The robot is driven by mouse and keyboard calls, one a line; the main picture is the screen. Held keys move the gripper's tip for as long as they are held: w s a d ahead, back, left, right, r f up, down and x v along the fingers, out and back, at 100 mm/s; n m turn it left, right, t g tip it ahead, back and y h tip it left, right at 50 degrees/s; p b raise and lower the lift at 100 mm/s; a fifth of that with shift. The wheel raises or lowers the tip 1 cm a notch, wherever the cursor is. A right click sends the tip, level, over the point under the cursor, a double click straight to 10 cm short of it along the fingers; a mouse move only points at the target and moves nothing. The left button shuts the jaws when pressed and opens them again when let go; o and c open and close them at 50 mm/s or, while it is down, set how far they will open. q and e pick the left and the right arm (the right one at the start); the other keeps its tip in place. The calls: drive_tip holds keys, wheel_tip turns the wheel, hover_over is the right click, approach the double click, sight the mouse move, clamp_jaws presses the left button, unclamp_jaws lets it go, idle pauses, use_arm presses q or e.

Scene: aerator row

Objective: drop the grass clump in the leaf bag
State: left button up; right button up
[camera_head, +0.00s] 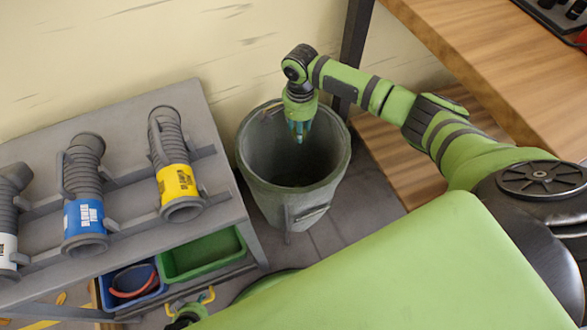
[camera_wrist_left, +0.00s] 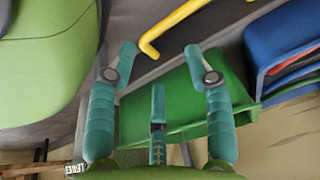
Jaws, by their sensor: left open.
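The leaf bag (camera_head: 268,203) is a round grey-green open container on the floor beside the table, with a handle on its front. Its inside is dark, and I see no grass clump in it or elsewhere. The arm from the right holds my right gripper (camera_head: 300,133) pointing down over its mouth. The teal fingers there are too small to tell whether they are apart or hold anything. In the left wrist view my left gripper (camera_wrist_left: 162,70) has its teal fingers spread and empty, in front of the green tray (camera_wrist_left: 238,85).
A grey table (camera_head: 115,110) on the left carries several ribbed tubes (camera_head: 178,175). Under it stand the green tray (camera_head: 205,258) and a blue tray (camera_head: 130,287). A yellow hook-shaped piece (camera_wrist_left: 180,22) is near the left fingers. A wooden bench (camera_head: 480,50) stands right.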

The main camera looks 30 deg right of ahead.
wheel_tip(320, 180, down, 2)
drive_tip(key=shift+f+b, duration=0.1)
drive_tip(key=shift+b, duration=0.95)
use_arm(q)
drive_tip(key=shift+s+d+r+g+b, duration=0.2)
drive_tip(key=shift+s+r+g+b, duration=0.15)
drive_tip(key=shift+r, duration=0.3)
drive_tip(key=shift+s+d+r+g+b, duration=0.15)
drive_tip(key=shift+s+r+g+b, duration=0.1)
drive_tip(key=shift+s+r+g, duration=0.3)
use_arm(e)
drive_tip(key=shift+f, duration=0.45)
use_arm(q)
drive_tip(key=shift+w, duration=0.15)
use_arm(e)
drive_tip(key=o, duration=0.8)
wheel_tip(320, 180, up, 12)
drive_tip(key=shift+r, duration=0.1)
